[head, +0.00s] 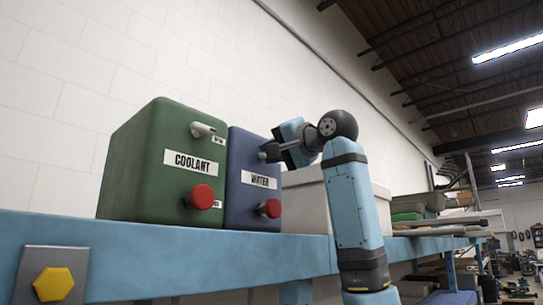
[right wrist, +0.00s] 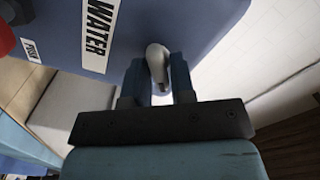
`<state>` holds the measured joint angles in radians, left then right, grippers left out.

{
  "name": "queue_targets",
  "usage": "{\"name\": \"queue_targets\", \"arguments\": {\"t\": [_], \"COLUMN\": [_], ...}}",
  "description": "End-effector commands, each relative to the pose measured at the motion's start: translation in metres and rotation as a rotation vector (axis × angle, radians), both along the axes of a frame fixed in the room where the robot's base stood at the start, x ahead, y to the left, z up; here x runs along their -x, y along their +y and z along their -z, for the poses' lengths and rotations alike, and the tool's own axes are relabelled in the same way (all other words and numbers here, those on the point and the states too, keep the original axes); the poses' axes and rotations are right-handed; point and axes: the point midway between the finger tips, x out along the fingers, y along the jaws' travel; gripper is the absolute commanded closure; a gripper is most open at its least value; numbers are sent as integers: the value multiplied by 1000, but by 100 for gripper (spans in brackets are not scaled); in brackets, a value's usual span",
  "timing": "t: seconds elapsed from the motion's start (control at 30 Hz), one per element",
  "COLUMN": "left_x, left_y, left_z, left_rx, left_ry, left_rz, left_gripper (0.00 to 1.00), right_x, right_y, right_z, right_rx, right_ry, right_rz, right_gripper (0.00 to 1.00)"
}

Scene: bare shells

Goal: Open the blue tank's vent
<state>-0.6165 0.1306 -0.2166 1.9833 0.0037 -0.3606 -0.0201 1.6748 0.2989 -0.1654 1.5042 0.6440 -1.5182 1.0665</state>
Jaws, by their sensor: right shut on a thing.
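The blue tank (head: 241,203), labelled WATER, stands on the blue shelf beside a green tank. It also fills the upper part of the right wrist view (right wrist: 190,25). Its vent lever (right wrist: 157,60) is a small pale handle on the upper front face. My right gripper (head: 270,152) is at that upper front corner, and in the right wrist view its two dark fingers (right wrist: 158,80) are shut on the lever from both sides. The head view mostly hides the lever behind the fingers. A red knob (head: 270,208) sits low on the blue tank's front. My left gripper is not in view.
The green COOLANT tank (head: 143,185) stands close on the left, with its own pale lever (head: 202,130) and red knob (head: 201,197). A pale bin (head: 305,210) is right of the blue tank, behind my right arm. The blue shelf edge (head: 200,262) runs along the front.

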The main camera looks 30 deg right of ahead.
Motion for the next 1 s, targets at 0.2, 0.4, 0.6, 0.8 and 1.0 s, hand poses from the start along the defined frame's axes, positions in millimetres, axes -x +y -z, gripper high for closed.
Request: {"name": "queue_targets", "arguments": {"t": [0.2,0.4,0.6,0.8,1.0], "left_x": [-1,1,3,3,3], "left_y": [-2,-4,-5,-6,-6], "left_z": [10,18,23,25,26], "left_rx": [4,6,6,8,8], "left_ry": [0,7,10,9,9], "left_rz": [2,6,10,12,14], "left_gripper": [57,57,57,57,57], "right_x": [0,1,0,1,0], "right_y": [0,-1,-1,-2,-1], "right_z": [1,2,2,2,2], "right_rx": [-197,-358,-485,-566,-604], "right_ry": [65,119,164,193,207], "right_rz": [-1,-1,-1,0,1], "right_gripper": [100,100,100,100,100]}}
